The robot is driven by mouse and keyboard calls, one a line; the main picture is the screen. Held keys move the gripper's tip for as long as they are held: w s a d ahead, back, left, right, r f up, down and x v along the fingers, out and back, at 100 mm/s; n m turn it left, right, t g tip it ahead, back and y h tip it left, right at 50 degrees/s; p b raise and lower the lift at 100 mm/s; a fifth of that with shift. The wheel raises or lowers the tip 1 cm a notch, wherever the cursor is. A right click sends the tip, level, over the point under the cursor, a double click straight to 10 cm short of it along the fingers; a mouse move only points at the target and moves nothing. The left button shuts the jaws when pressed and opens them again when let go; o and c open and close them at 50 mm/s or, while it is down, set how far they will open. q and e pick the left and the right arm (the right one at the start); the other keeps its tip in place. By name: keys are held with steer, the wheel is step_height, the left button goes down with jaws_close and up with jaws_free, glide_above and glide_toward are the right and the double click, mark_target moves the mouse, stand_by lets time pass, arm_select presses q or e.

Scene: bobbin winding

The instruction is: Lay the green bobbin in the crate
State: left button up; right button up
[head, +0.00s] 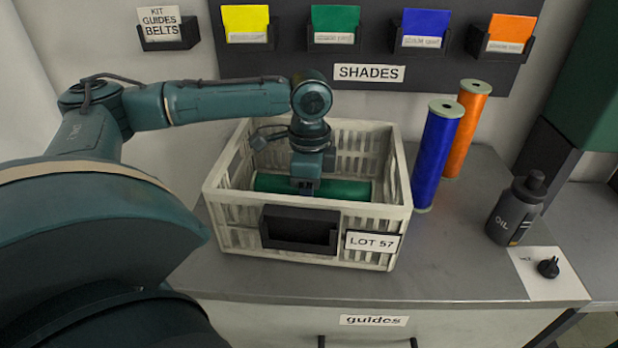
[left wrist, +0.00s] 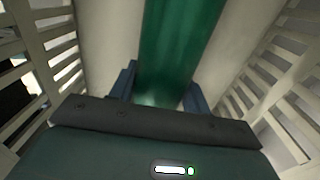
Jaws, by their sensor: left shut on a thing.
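The green bobbin (head: 345,189) lies on its side inside the white slatted crate (head: 377,211), roughly level and lengthwise across it. My left gripper (head: 306,187) reaches down into the crate from above and is shut on the bobbin's middle. In the left wrist view the bobbin (left wrist: 180,45) runs between the two blue fingers (left wrist: 160,92), with crate walls on both sides. Whether the bobbin touches the crate floor is hard to tell. My right gripper is not in view.
A blue bobbin (head: 436,158) and an orange bobbin (head: 466,130) stand upright right of the crate. An oil bottle (head: 515,210) and a small black part (head: 548,267) on a white card are at the right. The counter (head: 450,265) in front is clear.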

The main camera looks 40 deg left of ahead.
arm_select(q)
steer(key=shift+f, duration=0.4)
steer(key=o, duration=1.2)
